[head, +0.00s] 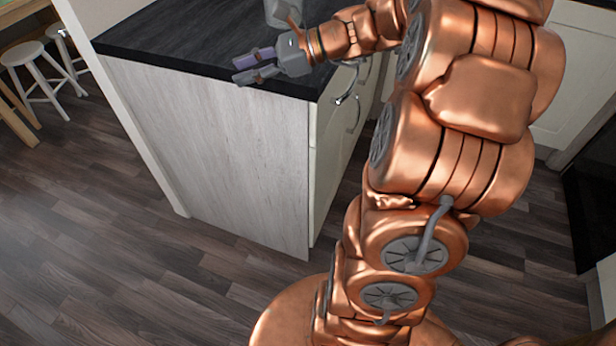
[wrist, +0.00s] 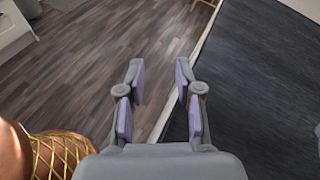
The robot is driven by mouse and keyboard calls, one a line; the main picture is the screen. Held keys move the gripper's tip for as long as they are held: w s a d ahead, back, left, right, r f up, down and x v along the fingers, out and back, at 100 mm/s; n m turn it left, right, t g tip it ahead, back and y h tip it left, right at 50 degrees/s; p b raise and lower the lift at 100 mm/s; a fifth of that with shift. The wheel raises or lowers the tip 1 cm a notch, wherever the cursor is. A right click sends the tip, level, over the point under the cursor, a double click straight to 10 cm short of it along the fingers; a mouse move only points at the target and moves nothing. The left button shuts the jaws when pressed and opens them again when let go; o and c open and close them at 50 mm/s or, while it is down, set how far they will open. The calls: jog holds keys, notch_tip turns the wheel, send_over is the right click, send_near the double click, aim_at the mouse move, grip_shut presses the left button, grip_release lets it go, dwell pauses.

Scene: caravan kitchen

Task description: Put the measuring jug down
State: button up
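A pale grey object (head: 280,12) stands on the worktop just behind my gripper, cut off by the top of the head view. It may be the measuring jug, but too little of it shows to be sure. A grey shape (wrist: 312,150) at the right edge of the wrist view may be the same object.
The dark worktop (head: 170,35) is bare to the left of my gripper. Its pale cabinet (head: 215,140) has handles on the right side. White stools (head: 38,75) stand at the far left. The wooden floor (head: 90,220) is clear on the left.

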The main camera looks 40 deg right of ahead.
jog(key=s+a+f+n+g+h, duration=0.1)
jog(key=s+a+f+n+g, duration=0.35)
jog(key=s+a, duration=0.25)
jog(key=s+a+f+n+g+h, duration=0.2)
jog(key=s+a+f+n+g, duration=0.2)
jog(key=s+a+n, duration=0.25)
jog(key=s+d+f+n+g+h, duration=0.1)
jog(key=s+n+h, duration=0.3)
jog(key=s, duration=0.4)
jog(key=s+d+f+n+g+h, duration=0.1)
jog(key=s+d+f+n+h, duration=0.3)
jog(key=s+n, duration=0.3)
jog(key=shift+s+d+f+n+g, duration=0.15)
jog(key=shift+s+f+n+g, duration=0.2)
jog(key=shift+s, duration=0.35)
notch_tip(320, 180, up, 20)
jog(key=t+p, duration=0.1)
jog(key=p, duration=1.7)
